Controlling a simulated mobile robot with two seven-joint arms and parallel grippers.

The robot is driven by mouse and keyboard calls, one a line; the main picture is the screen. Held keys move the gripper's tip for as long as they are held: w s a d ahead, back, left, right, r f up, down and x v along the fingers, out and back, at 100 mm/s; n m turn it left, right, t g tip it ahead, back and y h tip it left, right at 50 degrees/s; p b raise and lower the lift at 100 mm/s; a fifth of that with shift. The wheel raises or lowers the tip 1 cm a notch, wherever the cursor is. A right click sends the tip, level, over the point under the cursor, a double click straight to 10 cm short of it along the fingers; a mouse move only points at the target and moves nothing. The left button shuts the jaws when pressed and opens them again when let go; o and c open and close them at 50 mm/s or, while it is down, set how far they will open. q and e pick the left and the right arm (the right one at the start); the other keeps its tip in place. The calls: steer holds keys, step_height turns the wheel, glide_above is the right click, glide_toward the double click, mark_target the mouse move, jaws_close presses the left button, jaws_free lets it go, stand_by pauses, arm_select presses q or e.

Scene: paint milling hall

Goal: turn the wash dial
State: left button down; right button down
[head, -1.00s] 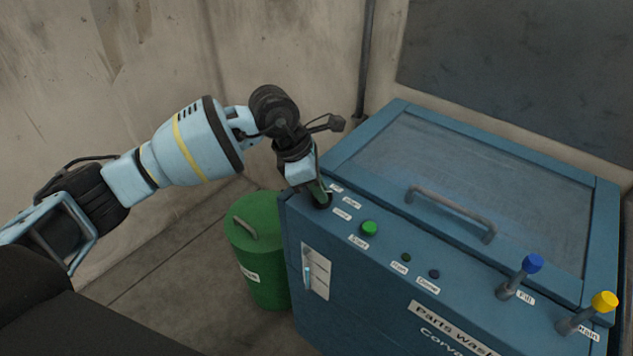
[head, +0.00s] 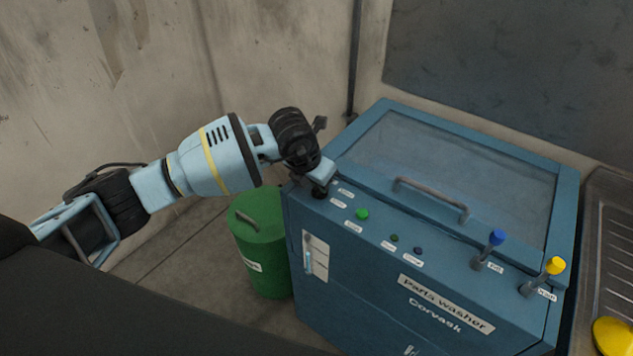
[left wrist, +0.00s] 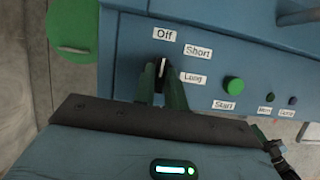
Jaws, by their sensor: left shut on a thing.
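The wash dial (left wrist: 163,68) is a dark knob with a white pointer line, on the left end of the blue parts washer's top panel (head: 440,268). In the left wrist view the labels Off (left wrist: 165,35), Short (left wrist: 197,51) and Long (left wrist: 193,78) stand around it. The pointer line points roughly at Off. My left gripper (left wrist: 161,82) has its green fingers on either side of the dial and is shut on it. In the head view my left gripper (head: 320,182) hides much of the dial. My right gripper is not in view.
A green Start button (head: 362,214), two small lamps and blue (head: 497,238) and yellow (head: 556,266) levers lie right of the dial. The lid handle (head: 431,199) rises behind. A green drum (head: 262,250) stands at the washer's left, and a ridged metal surface (head: 607,240) at far right.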

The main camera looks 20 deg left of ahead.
arm_select(q)
steer(key=shift+n, duration=0.3)
stand_by(0.4)
steer(key=c, duration=1.4)
jaws_free()
steer(key=shift+c, duration=0.2)
steer(key=shift+r, duration=0.1)
steer(key=d+v, duration=0.1)
steer(key=v, duration=0.6)
steer(key=shift+s+a+r, duration=0.15)
steer(key=shift+a+r, duration=0.1)
steer(key=shift+a, duration=0.15)
